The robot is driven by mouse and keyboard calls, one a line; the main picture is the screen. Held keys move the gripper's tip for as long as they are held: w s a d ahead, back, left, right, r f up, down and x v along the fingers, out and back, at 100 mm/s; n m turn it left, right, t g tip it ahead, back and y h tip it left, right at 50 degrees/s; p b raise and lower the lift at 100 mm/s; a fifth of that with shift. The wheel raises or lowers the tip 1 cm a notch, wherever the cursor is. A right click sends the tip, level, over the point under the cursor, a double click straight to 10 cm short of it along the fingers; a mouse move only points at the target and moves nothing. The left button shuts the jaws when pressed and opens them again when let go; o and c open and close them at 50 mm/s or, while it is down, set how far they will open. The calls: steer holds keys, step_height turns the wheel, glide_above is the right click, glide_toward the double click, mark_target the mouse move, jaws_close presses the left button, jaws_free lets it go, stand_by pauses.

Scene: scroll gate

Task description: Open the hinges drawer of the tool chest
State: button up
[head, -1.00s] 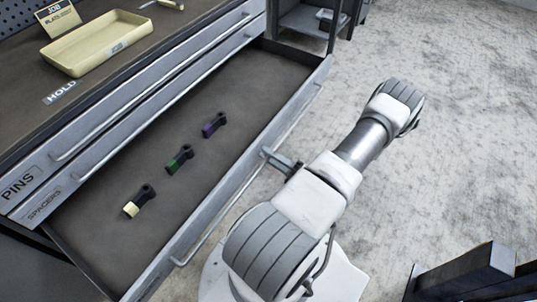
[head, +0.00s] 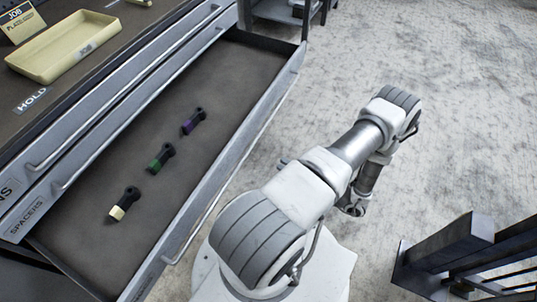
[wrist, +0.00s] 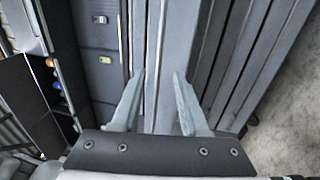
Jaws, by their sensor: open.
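The tool chest (head: 110,107) fills the left of the head view. Its upper drawer fronts, the lower one labelled SPACERS, are shut. The drawer (head: 236,75) below them stands pulled far out; its own label is hidden. In it lie three dark pieces with a cream (head: 118,211), a green (head: 155,164) and a purple (head: 187,127) end. My gripper (wrist: 160,100) is open in the wrist view, with grey upright-looking bars beyond its fingers and nothing visibly held. In the head view my arm hides it, to the right of the open drawer's front.
A cream tray (head: 62,50) sits on the chest top by a HOLD label. A dark slatted frame (head: 455,245) stands at the lower right. A grey shelf unit stands at the back. The pale floor (head: 440,80) on the right is clear.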

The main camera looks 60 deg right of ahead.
steer(key=v, duration=0.4)
steer(key=shift+s+f, duration=0.1)
steer(key=shift+s, duration=0.3)
